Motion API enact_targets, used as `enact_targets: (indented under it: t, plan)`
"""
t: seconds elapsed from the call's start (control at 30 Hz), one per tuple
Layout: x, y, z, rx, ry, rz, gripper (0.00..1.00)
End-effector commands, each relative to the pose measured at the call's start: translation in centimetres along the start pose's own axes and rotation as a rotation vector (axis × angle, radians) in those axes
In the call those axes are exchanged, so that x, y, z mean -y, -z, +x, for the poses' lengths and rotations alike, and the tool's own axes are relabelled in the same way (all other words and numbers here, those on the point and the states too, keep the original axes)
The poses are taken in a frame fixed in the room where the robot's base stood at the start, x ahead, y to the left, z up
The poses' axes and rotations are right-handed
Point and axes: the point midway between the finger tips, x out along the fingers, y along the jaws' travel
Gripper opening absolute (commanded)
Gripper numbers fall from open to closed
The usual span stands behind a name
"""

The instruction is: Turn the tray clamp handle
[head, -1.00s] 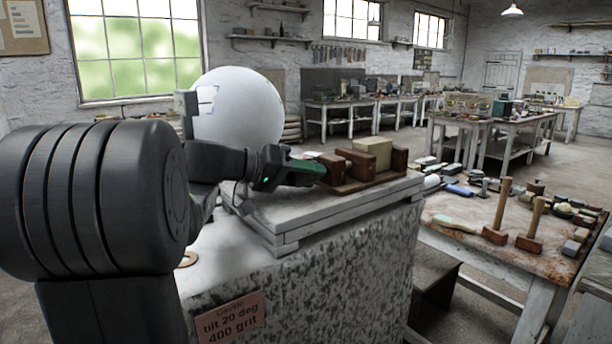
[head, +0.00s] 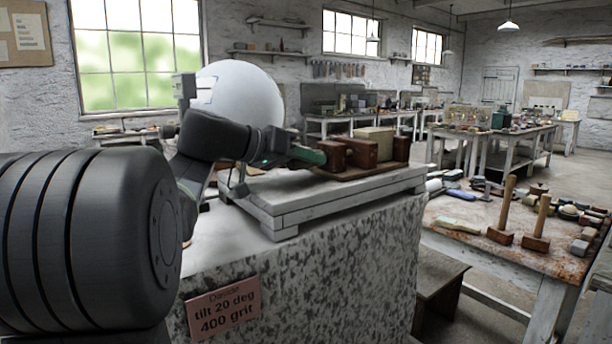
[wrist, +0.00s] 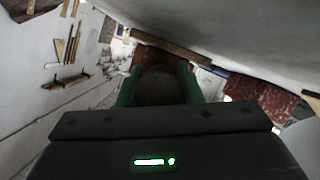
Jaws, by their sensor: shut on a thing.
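My gripper (head: 312,156) is at the left end of the wooden tray (head: 352,174), which carries brown blocks and a pale block. In the wrist view, its green fingers (wrist: 158,78) stand on both sides of a dark rounded thing (wrist: 160,88), which looks like the tray clamp handle. The gripper is shut on it. In the head view the handle is hidden by the fingers and the nearest brown block (head: 331,152). How far the handle is turned cannot be told.
The tray sits on a white slab stand (head: 290,206) on a speckled plinth (head: 350,260) with a sign (head: 222,307) reading "tilt 20 deg 400 grit". A large white sphere (head: 245,92) stands close behind my arm. A tool-covered bench (head: 450,212) stands at right.

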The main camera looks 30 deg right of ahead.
Motion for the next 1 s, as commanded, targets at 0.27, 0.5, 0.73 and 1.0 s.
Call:
enact_targets:
  t: [0.27,0.5,0.73,1.0]
  plan:
    - [0.0,0.0,0.0,0.002,0.013,0.029,0.09]
    - [0.0,0.0,0.0,0.002,0.012,0.028,0.41]
    - [0.0,0.0,0.0,0.001,0.012,0.027,0.41]
    - [0.1,0.0,-2.4,-0.002,0.016,0.027,0.41]
